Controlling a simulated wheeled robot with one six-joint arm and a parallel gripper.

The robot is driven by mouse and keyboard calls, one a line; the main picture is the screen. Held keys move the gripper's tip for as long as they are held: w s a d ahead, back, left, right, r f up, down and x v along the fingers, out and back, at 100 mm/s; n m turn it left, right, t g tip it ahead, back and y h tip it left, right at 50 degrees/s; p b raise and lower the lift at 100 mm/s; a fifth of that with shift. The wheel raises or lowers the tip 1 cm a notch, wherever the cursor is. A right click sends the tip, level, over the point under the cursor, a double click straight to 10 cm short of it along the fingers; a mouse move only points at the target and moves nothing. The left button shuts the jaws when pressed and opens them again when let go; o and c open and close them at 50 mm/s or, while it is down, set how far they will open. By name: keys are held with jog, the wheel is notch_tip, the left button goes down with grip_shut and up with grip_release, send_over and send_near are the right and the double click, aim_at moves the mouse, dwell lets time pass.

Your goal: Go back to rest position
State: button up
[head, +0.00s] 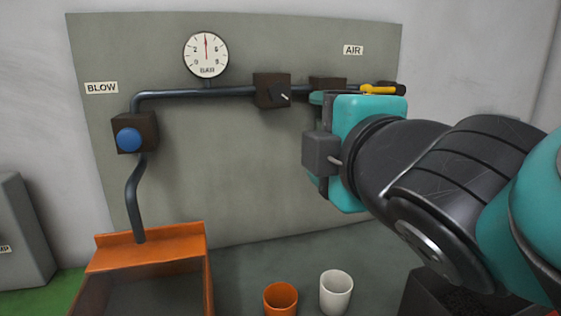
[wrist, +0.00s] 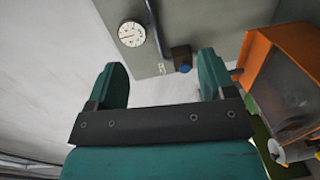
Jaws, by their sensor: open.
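My gripper (wrist: 162,82) shows in the wrist view with its two teal fingers spread apart and nothing between them. In the head view my arm comes in from the right, and the teal gripper body stands in front of the grey panel (head: 240,180), hiding part of its right side. The fingers are mostly hidden there. A yellow-handled valve (head: 382,89) on the pipe shows just above the gripper body. I cannot tell from the head view whether the gripper touches anything.
The panel carries a gauge (head: 206,55), a dark knob box (head: 271,91) and a blue button (head: 129,140). An orange bin (head: 150,250) stands lower left. An orange cup (head: 280,299) and a white cup (head: 336,292) stand below the arm.

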jog(key=s+d+f+m+g+h, duration=0.1)
jog(key=d+f+m+g, duration=0.3)
jog(key=f, duration=0.3)
jog(key=d+f+m+g+h, duration=0.1)
jog(key=d+f+m+g, duration=0.35)
jog(key=f, duration=0.25)
jog(key=s+d+f+m+g+y, duration=0.1)
jog(key=s+f+m+g, duration=0.1)
jog(key=s+m+g, duration=0.3)
jog(key=s+g, duration=0.3)
jog(key=s, duration=0.3)
jog(key=shift+f+y, duration=0.4)
